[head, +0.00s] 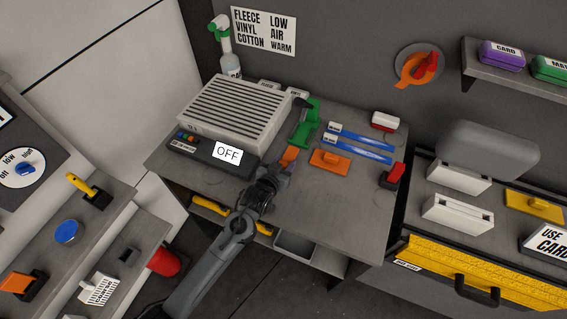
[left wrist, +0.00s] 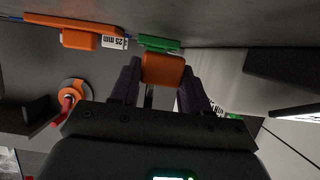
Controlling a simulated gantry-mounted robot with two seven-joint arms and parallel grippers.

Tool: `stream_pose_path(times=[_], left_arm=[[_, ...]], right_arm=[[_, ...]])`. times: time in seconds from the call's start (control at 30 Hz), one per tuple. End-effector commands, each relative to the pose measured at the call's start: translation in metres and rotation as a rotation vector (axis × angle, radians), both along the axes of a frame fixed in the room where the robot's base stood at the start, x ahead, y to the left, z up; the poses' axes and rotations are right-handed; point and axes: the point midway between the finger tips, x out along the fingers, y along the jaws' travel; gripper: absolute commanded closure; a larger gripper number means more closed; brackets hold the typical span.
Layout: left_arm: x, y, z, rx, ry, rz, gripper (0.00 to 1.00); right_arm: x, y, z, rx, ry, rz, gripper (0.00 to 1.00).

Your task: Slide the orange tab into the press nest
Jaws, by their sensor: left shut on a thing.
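My left gripper (head: 280,170) is shut on a small orange tab (head: 289,157), low over the front middle of the grey workbench. In the left wrist view the tab (left wrist: 163,69) sits between the two dark fingers. A green device (head: 304,124) stands on the bench just beyond the tab. It also shows behind the tab in the left wrist view (left wrist: 160,43). I cannot tell whether the tab touches it, and no part is clearly marked as the press nest. A second orange piece (head: 330,160) lies flat to the right. My right gripper is not in view.
A ribbed white box (head: 235,112) with an OFF display (head: 228,154) stands left of the gripper. Two blue strips (head: 360,148), a red-and-white block (head: 385,121) and a red-and-black piece (head: 393,175) lie to the right. The bench's front right is clear.

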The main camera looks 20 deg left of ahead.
Motion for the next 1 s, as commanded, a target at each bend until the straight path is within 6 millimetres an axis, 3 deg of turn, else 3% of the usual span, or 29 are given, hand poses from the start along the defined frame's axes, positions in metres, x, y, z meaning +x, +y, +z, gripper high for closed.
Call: stream_pose_path(times=[1.0], left_arm=[[0.066,-0.004,-0.001,0.0,-0.001,0.0,0.88]], right_arm=[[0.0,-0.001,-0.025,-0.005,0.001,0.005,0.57]])
